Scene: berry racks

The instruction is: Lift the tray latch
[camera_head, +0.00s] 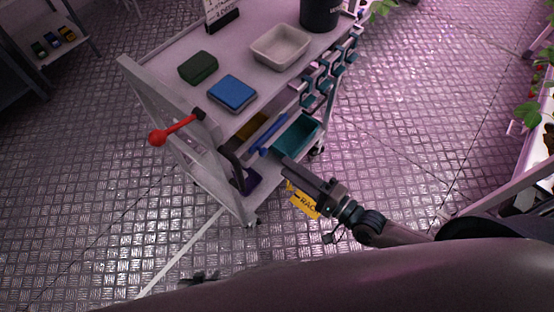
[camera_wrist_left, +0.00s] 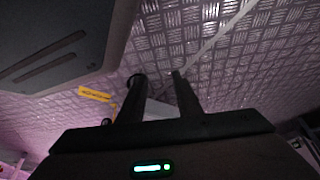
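The red lever with a ball knob (camera_head: 158,138), which looks like the tray latch, sticks out to the left from the near end frame of a grey trolley (camera_head: 133,80). Its pivot end is dark. My right gripper (camera_head: 287,167) is in front of the trolley's right side, near the teal bin and apart from the lever; its finger gap is not clear. My left gripper (camera_head: 200,277) barely shows at the bottom edge, well below the lever. In the left wrist view its two dark fingers (camera_wrist_left: 158,77) stand apart, with floor beyond and nothing held.
On the trolley top are a blue box (camera_head: 232,92), a dark green box (camera_head: 198,67), a beige tray (camera_head: 281,47) and a black pot (camera_head: 320,14). A teal bin (camera_head: 297,136) sits below. A yellow tag (camera_head: 303,202) shows by my right gripper. Floor left of the trolley is clear.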

